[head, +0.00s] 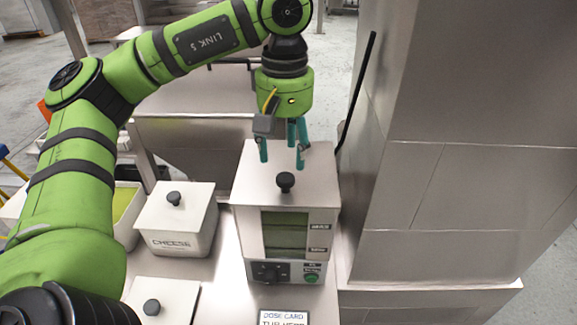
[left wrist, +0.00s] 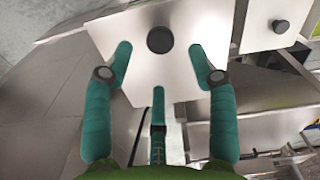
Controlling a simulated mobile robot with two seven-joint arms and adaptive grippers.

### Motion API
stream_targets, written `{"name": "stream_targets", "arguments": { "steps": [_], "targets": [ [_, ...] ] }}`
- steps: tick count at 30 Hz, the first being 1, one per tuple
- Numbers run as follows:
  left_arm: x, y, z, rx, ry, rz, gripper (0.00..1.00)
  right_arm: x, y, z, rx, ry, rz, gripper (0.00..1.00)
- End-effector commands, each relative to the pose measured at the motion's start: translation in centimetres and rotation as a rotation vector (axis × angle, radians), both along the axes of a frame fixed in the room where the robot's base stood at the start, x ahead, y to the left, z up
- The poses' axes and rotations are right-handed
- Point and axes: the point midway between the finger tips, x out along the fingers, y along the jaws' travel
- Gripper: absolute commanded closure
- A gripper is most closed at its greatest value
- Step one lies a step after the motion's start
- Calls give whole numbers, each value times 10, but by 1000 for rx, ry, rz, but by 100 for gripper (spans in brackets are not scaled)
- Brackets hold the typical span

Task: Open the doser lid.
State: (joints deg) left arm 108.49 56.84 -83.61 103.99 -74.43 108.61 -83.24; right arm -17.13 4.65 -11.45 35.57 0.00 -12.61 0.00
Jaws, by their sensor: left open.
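The doser (head: 290,235) is a boxy metal unit with a dark green window and a front panel with a knob and a green button. Its flat metal lid (head: 260,185) lies shut on top, with a round black knob (head: 285,181). The knob also shows in the left wrist view (left wrist: 160,39), ahead of the fingers. My left gripper (head: 283,150) has teal fingers, points down over the back part of the lid and is open and empty. In the left wrist view its fingers (left wrist: 160,90) are spread, with the knob beyond their tips. My right gripper is not in view.
A lidded bin marked CHEESE (head: 178,240) stands left of the doser, with another lidded bin (head: 160,300) in front. A tall metal column (head: 430,150) rises close on the right. A dose card (head: 284,317) lies in front.

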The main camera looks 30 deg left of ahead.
Motion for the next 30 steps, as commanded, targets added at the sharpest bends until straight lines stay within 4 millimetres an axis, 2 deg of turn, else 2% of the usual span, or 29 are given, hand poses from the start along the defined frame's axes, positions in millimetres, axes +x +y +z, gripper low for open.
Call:
{"name": "stream_targets", "arguments": {
  "steps": [9,13,20,21,23,25,30],
  "targets": [
    [-1,-1,-44,-3,4,0,42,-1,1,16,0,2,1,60],
    [-1,-1,-53,-4,1,-1,42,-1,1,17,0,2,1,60],
    [0,-1,-55,-5,1,-1,42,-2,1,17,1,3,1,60],
    [0,-1,-55,-5,1,-1,46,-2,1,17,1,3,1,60],
    [0,-1,-55,-5,1,-1,70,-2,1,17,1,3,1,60],
    [-1,-2,-55,-6,1,-1,98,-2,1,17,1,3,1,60],
    [-1,-2,-55,-6,4,-2,100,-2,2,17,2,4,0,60]
  ]
}}
